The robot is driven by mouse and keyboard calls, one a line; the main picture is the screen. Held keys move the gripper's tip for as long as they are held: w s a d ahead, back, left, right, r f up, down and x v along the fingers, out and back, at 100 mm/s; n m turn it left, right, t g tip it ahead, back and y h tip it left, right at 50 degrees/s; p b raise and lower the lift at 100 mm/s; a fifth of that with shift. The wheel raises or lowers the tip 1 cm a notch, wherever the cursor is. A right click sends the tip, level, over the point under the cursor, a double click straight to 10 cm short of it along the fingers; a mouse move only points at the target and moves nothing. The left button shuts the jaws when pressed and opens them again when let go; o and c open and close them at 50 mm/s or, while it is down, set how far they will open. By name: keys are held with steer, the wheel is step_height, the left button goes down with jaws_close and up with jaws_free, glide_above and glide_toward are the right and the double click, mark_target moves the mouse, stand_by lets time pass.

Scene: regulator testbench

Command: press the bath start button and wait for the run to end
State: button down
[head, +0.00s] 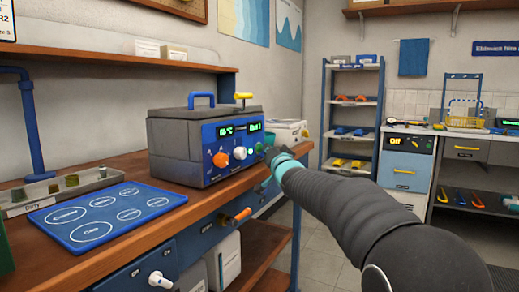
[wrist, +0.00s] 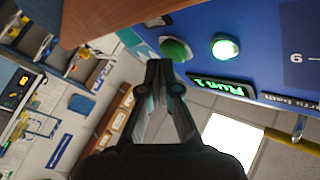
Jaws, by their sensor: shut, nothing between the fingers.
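The bath (head: 180,150) is a grey box with a blue front panel, a blue lid handle and a yellow-topped knob, standing on the wooden bench. Its right display (head: 255,127) appears to read "Run 1", and this display also shows in the wrist view (wrist: 220,87). A green lamp (wrist: 226,48) glows brightly beside a darker green button (wrist: 176,50). My gripper (wrist: 159,67) is shut and empty, its tips just below that button in the picture. I cannot tell whether they touch it. In the head view my gripper (head: 271,154) is at the panel's right end.
A blue mat (head: 106,213) with white outlines and a metal tray (head: 65,189) of small parts lie left of the bath. An orange-handled valve (head: 238,217) juts from the bench front. A shelf rack (head: 351,120) and another bench stand behind. Floor is clear between.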

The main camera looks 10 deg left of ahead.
steer(key=shift+s+d, duration=0.15)
steer(key=shift+d, duration=0.25)
steer(key=d, duration=0.1)
steer(key=s+d+p, duration=0.1)
steer(key=d, duration=0.2)
steer(key=shift+s+d+p, duration=0.3)
steer(key=shift+s+d, duration=0.05)
stand_by(0.7)
